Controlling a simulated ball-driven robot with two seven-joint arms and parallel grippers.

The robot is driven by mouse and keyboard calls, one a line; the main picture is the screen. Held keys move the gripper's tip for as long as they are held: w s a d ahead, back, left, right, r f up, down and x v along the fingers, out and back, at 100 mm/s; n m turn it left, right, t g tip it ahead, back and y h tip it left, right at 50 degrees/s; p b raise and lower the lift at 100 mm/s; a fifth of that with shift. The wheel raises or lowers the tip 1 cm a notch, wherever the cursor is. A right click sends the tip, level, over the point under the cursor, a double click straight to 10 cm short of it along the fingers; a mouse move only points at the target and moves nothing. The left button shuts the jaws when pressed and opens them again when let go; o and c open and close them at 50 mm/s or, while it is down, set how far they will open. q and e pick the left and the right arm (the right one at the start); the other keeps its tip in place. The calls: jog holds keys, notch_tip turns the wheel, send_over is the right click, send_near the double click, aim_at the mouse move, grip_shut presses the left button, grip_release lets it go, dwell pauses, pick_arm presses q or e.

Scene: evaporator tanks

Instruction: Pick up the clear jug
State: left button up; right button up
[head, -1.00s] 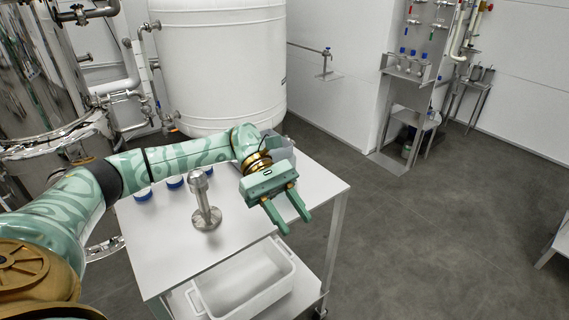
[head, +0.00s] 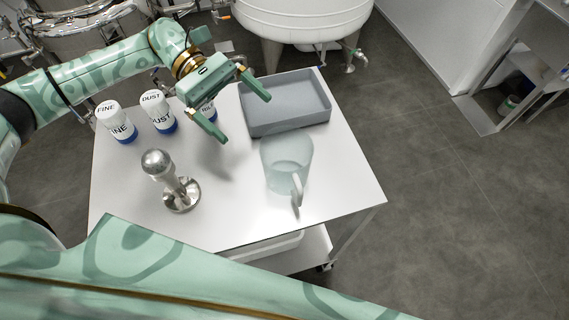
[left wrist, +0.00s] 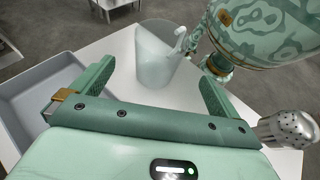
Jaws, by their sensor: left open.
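The clear jug (head: 284,160) stands upright on the white table, its handle towards the front right in the head view. It also shows in the left wrist view (left wrist: 155,60), ahead of and between my open fingers. My left gripper (head: 247,118) is open and empty, held above the table up and left of the jug, apart from it. Its two fingers also show in the left wrist view (left wrist: 152,82). My right gripper cannot be made out.
A grey tray (head: 262,127) lies behind the jug. A metal pestle-like tool (head: 181,193) stands to the left. The table's front right corner is clear.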

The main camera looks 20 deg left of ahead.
pick_arm(q)
jog(key=p, duration=0.1)
send_near(306, 172)
jog(key=x, duration=0.1)
jog(key=p+x, duration=0.1)
jog(key=x, duration=0.2)
jog(key=shift+w+d+f+p, duration=0.2)
jog(key=shift+f+p, duration=0.1)
jog(key=shift+f, duration=0.15)
jog(key=shift+a, duration=0.1)
jog(key=c, duration=0.9)
pick_arm(e)
jog(key=r, duration=0.3)
jog(key=shift+s+d, duration=0.3)
jog(key=shift+d, duration=0.1)
